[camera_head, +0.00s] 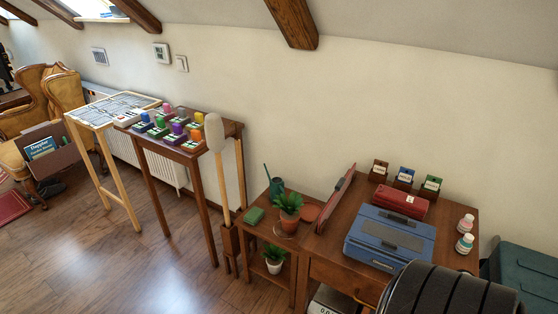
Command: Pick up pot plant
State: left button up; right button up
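A green pot plant in a terracotta pot (289,222) stands upright on the top of a small wooden side table (254,228), near the middle of the head view. A second, smaller pot plant in a white pot (274,266) stands on the lower shelf of the same table. Neither of my grippers is in view, so their state cannot be seen.
Beside the plant are a dark green cup (277,187), a green box (255,215) and a reddish round item (310,213). A desk (340,240) with a blue case (390,240) stands right. Floor at left front is clear.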

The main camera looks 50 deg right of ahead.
aim_at(291, 214)
jog(key=i+z, duration=0.2)
jog(key=i, duration=0.55)
jog(key=i+j+z, duration=0.2)
jog(key=i, duration=0.5)
